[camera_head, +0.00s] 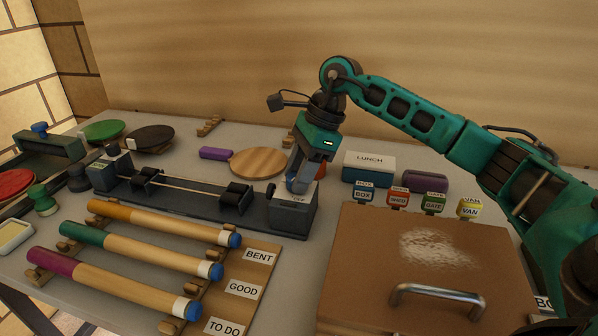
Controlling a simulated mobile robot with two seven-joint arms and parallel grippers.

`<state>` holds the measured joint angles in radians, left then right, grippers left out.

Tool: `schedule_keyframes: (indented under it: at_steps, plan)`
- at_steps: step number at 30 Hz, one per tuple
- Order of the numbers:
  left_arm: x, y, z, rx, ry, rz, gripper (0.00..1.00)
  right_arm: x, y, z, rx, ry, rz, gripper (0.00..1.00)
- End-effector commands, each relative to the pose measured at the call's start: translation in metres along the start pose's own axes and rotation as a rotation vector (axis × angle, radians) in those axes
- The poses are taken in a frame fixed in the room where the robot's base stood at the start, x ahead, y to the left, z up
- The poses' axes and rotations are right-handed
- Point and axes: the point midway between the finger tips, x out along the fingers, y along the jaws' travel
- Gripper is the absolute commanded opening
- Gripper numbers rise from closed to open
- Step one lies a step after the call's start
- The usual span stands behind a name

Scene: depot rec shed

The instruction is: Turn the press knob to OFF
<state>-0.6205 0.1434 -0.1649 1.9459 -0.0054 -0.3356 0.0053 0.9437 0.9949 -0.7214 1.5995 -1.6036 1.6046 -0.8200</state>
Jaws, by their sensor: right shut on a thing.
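The press (200,200) is a long dark bench device with a thin rod along it and a block at each end. Its right end block (292,215) carries a pale label plate (301,200) with small dark lettering that seems to read OFF. My right gripper (302,183) points down onto the top of this block and is shut on the knob there. The fingers hide most of the knob, so I cannot tell which way it points. My left gripper is not in view.
A brown case (420,260) with a metal handle stands at the front right. Cues lie on a rack (250,275) marked BENT, GOOD and TO DO. A lunch box (368,165) and small labelled tags stand behind the case. A round wooden disc (256,162) lies behind the press.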

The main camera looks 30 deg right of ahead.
Motion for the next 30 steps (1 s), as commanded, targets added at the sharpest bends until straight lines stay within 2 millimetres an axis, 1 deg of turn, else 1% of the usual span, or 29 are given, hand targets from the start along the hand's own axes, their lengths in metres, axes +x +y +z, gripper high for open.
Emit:
schedule_keyframes:
  at_steps: [6, 12, 29, 30]
  plan:
    - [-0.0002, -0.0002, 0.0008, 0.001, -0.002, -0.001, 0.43, -0.0011, -0.0015, 0.0004, -0.119, 0.0, 0.046, 0.09]
    - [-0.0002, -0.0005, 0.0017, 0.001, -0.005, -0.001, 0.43, -0.0008, -0.0019, 0.0004, -0.181, 0.001, 0.071, 0.09]
    - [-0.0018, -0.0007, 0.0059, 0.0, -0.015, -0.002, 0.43, -0.0006, -0.0018, 0.0002, -0.21, 0.001, 0.083, 0.09]
    - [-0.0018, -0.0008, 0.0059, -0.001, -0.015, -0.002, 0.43, -0.0006, -0.0018, 0.0002, -0.21, 0.002, 0.083, 0.42]
